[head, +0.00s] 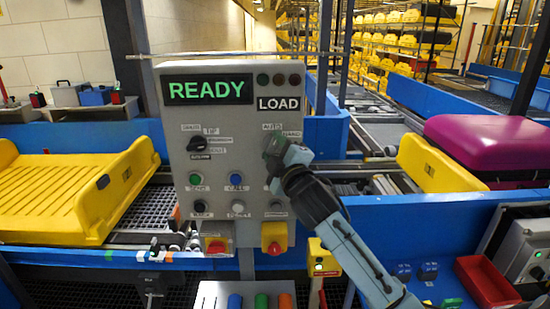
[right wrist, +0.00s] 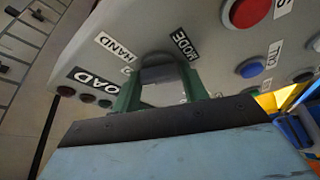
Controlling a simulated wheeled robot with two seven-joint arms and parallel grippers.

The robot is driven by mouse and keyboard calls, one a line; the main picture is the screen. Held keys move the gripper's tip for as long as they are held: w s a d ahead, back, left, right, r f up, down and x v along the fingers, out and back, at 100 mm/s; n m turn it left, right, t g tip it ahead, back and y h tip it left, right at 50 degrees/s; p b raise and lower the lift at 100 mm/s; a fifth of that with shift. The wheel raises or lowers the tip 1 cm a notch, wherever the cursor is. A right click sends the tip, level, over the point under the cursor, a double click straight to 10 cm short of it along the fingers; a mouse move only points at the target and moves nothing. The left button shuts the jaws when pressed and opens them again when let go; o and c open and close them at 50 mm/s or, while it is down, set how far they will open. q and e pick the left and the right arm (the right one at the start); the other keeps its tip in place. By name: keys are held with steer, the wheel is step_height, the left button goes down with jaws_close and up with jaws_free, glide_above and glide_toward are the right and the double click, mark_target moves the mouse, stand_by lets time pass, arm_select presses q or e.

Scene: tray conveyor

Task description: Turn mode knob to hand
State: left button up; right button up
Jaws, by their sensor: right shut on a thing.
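The grey control panel (head: 240,155) stands upright in front of me. Its lit sign (head: 209,89) reads READY, with a LOAD label beside it. My right gripper (head: 275,150) is at the panel's right side, just below the AUTO and HAND labels, and hides the knob there in the head view. In the right wrist view the green fingers (right wrist: 163,82) are shut on the dark mode knob (right wrist: 158,73), between the HAND label (right wrist: 117,46) and the MODE label (right wrist: 185,43). The knob's pointer direction cannot be made out. My left gripper is not in view.
Another black knob (head: 198,144) sits on the panel's left side. Push buttons and two red-and-yellow switches (head: 274,238) are lower down. A yellow tray (head: 75,195) lies at left; a magenta suitcase (head: 490,145) is at right. A red bin (head: 487,282) is lower right.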

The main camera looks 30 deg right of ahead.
steer(key=m+b, duration=0.1)
steer(key=m, duration=0.1)
steer(key=m+h+b, duration=0.1)
steer(key=m, duration=0.1)
steer(key=m+t+h+b, duration=0.1)
steer(key=m+b, duration=0.1)
steer(key=shift+w+a+f, duration=0.1)
steer(key=shift+a+f, duration=0.05)
steer(key=shift+f, duration=0.2)
steer(key=shift+r+m+h+b, duration=0.1)
steer(key=shift+m+h+b, duration=0.7)
steer(key=shift+m, duration=0.6)
steer(key=o, duration=1)
steer(key=b+v, duration=0.2)
steer(key=v, duration=1.1)
steer(key=shift+b, duration=0.35)
